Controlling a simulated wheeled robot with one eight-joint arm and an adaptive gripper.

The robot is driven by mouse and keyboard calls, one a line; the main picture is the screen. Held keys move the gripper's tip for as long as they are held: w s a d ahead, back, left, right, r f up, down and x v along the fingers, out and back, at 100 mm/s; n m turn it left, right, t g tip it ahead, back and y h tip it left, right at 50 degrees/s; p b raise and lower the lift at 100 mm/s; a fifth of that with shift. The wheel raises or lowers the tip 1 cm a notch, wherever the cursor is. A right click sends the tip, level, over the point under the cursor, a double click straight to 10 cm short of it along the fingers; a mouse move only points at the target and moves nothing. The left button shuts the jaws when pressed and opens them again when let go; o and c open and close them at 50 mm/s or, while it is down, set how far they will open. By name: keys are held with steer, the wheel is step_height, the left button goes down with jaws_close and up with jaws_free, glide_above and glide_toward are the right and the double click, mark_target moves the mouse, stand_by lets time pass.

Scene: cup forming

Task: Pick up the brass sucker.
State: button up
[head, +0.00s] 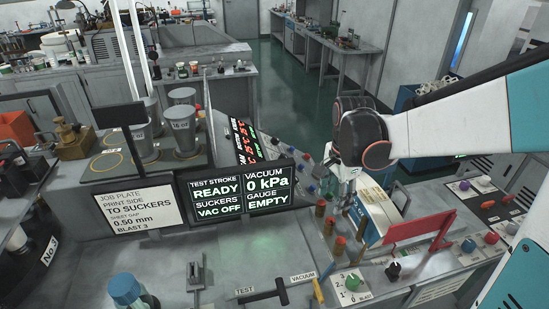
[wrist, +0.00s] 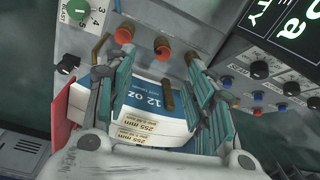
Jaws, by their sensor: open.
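A slim brass-coloured post, which looks like the brass sucker (head: 361,229), stands by the near left side of a box stack in the head view. It seems to be the brass rod (wrist: 167,95) between my fingers in the wrist view. My gripper (head: 347,190) is open and points down above and behind it in the head view. In the wrist view the gripper (wrist: 152,75) has a finger on each side of the rod, with clear gaps. I cannot tell the height between them.
Several orange-topped brass posts (head: 340,243) stand in a row close by. The box stack (head: 378,212) marked 12 oz (wrist: 150,95) lies beneath my gripper. A red plate (head: 410,228) stands right of it. Status screens (head: 240,195) stand left. Open panel surface lies in front.

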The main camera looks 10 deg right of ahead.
mark_target(331, 220)
steer(key=w+f, duration=0.1)
steer(key=f, duration=0.2)
steer(key=d+f+m, duration=0.1)
steer(key=f, duration=0.2)
steer(key=w+f+m, duration=0.1)
steer(key=f, duration=0.2)
steer(key=shift+w+d+g, duration=0.3)
steer(key=shift+w+g, duration=0.05)
steer(key=shift+g, duration=0.05)
steer(key=shift+s+f+b, duration=0.15)
steer(key=shift+f+b, duration=0.25)
steer(key=shift+f, duration=1.05)
steer(key=shift+s+f+b, duration=0.15)
steer(key=shift+f+b, duration=0.2)
steer(key=shift+f, duration=1.1)
steer(key=c, duration=1.2)
